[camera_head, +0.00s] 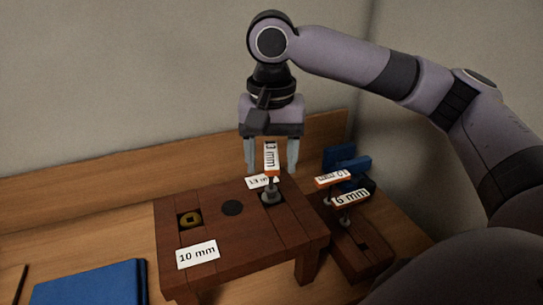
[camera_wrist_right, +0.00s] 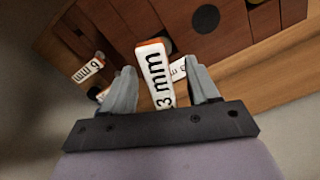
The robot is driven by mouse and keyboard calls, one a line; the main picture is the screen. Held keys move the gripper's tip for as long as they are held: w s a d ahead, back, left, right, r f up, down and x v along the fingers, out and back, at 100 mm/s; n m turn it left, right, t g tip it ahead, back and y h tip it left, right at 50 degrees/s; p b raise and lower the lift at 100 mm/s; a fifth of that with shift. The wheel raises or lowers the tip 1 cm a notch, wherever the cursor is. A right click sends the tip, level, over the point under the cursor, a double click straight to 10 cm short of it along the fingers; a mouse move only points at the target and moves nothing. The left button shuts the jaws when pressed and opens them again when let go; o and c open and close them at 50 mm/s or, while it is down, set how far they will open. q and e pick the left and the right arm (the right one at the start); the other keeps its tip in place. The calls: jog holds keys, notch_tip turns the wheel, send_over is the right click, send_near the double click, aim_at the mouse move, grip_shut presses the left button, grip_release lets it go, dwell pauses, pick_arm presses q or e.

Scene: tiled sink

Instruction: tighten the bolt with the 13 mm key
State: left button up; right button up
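The 13 mm key (camera_head: 271,156), with an orange-edged white label, stands upright over the grey bolt (camera_head: 270,198) at the right of the brown wooden block (camera_head: 245,238). Its lower end seems to meet the bolt; exact seating is too small to tell. My right gripper (camera_head: 271,170) points down from above with one finger on each side of the key's handle. In the right wrist view, the key's label (camera_wrist_right: 155,75) lies between the open fingers (camera_wrist_right: 163,88), with gaps on both sides. My left gripper is not in view.
A "13 mm" card (camera_head: 258,182) lies behind the bolt. A "10 mm" card (camera_head: 197,254), a brass fitting (camera_head: 190,219) and a black disc (camera_head: 232,208) are on the block. The 10 mm key (camera_head: 332,179) and 6 mm key (camera_head: 350,198) stand in a rack at right.

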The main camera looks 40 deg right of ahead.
dwell(0.4)
jog(key=shift+r, duration=3.5)
